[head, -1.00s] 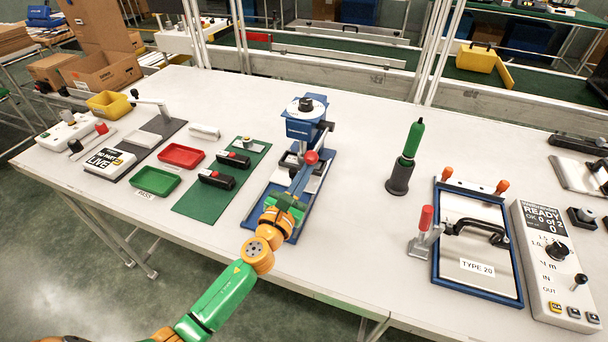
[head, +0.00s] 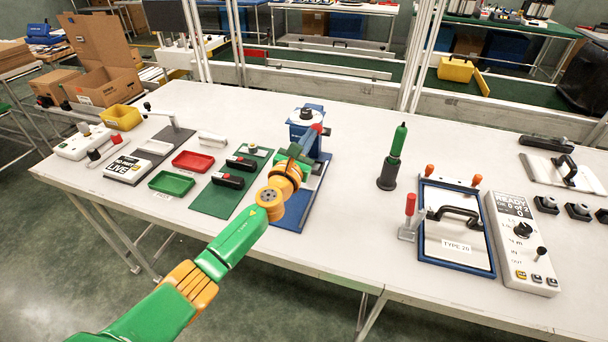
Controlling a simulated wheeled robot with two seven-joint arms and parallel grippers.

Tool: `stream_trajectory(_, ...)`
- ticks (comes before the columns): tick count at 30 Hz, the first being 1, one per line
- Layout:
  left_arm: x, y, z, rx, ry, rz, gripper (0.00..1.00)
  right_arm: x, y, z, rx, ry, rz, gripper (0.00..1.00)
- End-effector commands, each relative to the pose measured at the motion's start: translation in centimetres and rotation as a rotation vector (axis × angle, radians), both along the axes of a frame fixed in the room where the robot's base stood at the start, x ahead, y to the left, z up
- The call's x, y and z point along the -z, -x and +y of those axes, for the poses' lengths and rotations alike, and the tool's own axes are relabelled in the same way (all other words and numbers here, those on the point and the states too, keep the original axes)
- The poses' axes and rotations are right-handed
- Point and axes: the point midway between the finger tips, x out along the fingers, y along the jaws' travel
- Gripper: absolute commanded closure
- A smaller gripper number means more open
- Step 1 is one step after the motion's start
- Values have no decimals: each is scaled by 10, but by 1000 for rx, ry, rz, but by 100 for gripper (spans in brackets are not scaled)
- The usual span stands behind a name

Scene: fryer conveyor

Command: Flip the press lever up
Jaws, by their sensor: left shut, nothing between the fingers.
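The blue press (head: 303,132) stands at the back of its blue base plate (head: 288,222) near the middle of the table. Its lever ends in a red knob (head: 318,128), which shows at the right side of the press head. My left gripper (head: 308,143) is at the front of the press, just below the red knob. Its fingers are shut with nothing between them. They look very close to the lever, but I cannot tell whether they touch. My gripper and wrist hide the lower press and part of the lever. My right gripper is not in view.
Left of the press lies a green mat (head: 222,199) with black and red parts, then a red tray (head: 193,161) and a green tray (head: 171,184). To the right stand a green-handled tool (head: 397,142) and a blue-framed fixture (head: 456,265). The table between is clear.

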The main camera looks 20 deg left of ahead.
Motion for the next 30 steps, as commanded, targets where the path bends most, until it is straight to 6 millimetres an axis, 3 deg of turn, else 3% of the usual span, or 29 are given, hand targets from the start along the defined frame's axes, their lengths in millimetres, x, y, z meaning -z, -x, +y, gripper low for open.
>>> stream_trajectory(5, -27, -16, 0, -1, -1, -2, 100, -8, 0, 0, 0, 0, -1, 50)
stream_trajectory(12, -48, -37, -1, -2, -2, -2, 100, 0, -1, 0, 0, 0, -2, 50)
stream_trajectory(30, -72, -62, -2, 0, 1, 1, 100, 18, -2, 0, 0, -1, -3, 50)
